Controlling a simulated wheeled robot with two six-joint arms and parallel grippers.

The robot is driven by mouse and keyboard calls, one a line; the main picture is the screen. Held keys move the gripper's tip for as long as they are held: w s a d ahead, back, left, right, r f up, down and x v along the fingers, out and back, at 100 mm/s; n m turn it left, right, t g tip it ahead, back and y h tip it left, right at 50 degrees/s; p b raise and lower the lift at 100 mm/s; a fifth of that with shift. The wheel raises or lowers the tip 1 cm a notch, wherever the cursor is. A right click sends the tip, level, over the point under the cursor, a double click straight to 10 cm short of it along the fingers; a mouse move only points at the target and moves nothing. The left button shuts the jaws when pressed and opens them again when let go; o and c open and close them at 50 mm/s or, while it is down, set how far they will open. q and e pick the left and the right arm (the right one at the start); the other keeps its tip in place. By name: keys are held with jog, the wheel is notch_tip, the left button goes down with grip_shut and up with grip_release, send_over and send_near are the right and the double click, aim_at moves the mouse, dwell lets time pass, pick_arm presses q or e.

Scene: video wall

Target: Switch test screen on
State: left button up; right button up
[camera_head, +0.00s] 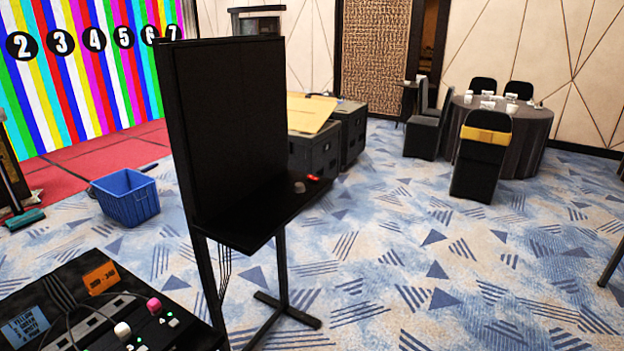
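A tall black screen (235,120) stands in the middle on a black floor stand (283,265). Its face is dark and is seen at a slant. A narrow black shelf (250,222) sticks out below it, with a small red item (313,177) and a grey knob-like item (299,187) near its right end. A black control panel (60,275) at the lower left carries a pink knob (154,306), a white knob (122,330), small lit buttons and orange and blue labels. Neither of my grippers shows.
A video wall (85,65) at the back left shows coloured stripes with numbers. A blue crate (127,198) stands on the carpet. Black cases (352,135) stand behind the screen. A round table (530,130) with chairs is at the right. The carpet at front right is mostly clear.

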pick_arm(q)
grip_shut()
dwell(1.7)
